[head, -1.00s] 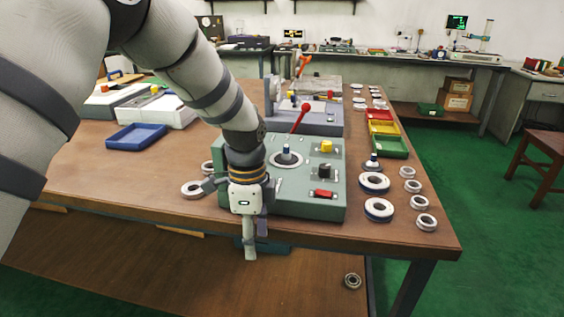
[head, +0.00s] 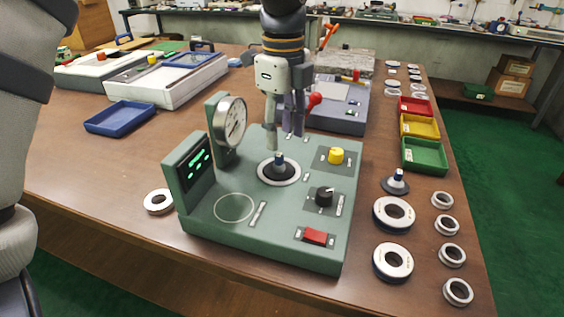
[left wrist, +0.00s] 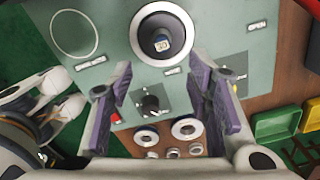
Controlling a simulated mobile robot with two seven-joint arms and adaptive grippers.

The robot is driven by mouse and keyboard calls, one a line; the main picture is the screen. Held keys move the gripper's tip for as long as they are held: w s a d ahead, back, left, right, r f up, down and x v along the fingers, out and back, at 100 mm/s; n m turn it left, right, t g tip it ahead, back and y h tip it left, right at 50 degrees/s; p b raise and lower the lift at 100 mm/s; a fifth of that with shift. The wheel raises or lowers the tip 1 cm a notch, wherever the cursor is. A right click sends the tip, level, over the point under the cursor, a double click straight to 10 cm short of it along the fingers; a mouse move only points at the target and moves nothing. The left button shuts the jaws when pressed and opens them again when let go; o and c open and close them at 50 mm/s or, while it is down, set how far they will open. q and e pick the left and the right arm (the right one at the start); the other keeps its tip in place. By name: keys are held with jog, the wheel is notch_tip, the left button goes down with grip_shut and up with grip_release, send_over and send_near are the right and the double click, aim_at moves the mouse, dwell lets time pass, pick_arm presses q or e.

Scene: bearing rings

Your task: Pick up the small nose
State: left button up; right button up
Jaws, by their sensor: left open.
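A dark, flanged nose with a blue-tipped top (head: 279,168) stands upright in a pale ring on the green machine (head: 215,255). The left wrist view shows it from above (left wrist: 161,42), beyond my fingers. A similar nose (head: 396,183) stands on the table right of the machine; I cannot tell for certain which is the small one. My left gripper (head: 283,135) points down, open and empty, above and close to the machine's nose. In the left wrist view its purple-padded fingers (left wrist: 160,88) are spread apart.
A dial gauge (head: 230,125) and green display (head: 190,170) rise at the machine's left. Knobs and a red switch (head: 315,237) are on its right. Several bearing rings (head: 393,262) and red, yellow and green trays (head: 425,156) line the right table edge. A blue tray (head: 126,118) lies left.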

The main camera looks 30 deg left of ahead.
aim_at(279, 155)
pick_arm(q)
jog(key=f, duration=0.4)
jog(key=a+f, duration=0.1)
jog(key=f, duration=0.2)
jog(key=shift+w, duration=0.2)
jog(key=shift+r, duration=0.1)
grip_shut()
